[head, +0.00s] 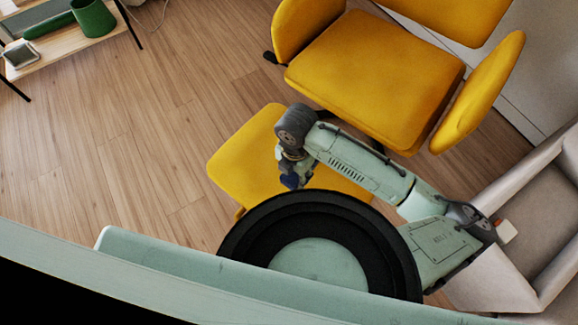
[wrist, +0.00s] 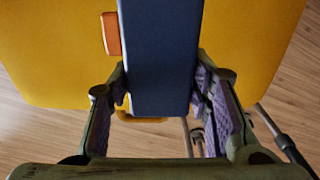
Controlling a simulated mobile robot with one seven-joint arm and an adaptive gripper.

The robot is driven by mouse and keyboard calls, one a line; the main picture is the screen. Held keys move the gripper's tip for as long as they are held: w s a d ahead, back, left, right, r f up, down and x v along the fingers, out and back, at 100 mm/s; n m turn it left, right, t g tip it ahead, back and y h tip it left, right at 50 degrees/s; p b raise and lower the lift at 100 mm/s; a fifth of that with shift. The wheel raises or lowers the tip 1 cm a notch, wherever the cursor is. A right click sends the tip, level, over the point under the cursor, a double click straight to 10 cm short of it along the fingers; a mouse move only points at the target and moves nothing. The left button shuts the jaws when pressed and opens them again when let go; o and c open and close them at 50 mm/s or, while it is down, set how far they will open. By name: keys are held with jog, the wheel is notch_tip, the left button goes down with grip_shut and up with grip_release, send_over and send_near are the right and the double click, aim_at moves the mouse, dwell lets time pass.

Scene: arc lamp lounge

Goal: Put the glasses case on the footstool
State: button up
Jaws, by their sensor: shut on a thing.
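The glasses case (wrist: 160,50) is a long dark blue box, seen from above in the wrist view. My gripper (wrist: 160,78) is shut on it, with a finger against each long side. In the head view the case (head: 290,182) is a small blue patch below my wrist, mostly hidden by my arm. The yellow footstool (head: 237,159) stands in front of the yellow armchair. The footstool (wrist: 50,55) lies behind and below the case in the wrist view. I cannot tell whether the case touches its top.
A small orange object (wrist: 110,34) is beside the case, over the footstool's top. The yellow armchair (head: 375,75) is just beyond. A grey sofa (head: 520,240) is at right. A low shelf (head: 60,50) with a green pot (head: 93,17) is at upper left. Wood floor at left is clear.

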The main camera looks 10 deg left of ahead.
jog(key=w+a, duration=0.2)
jog(key=shift+w+a+f, duration=0.15)
jog(key=shift+w, duration=0.15)
jog(key=shift+f+p, duration=0.4)
jog(key=shift+f, duration=1.4)
jog(key=shift+f, duration=0.15)
jog(key=o, duration=1.2)
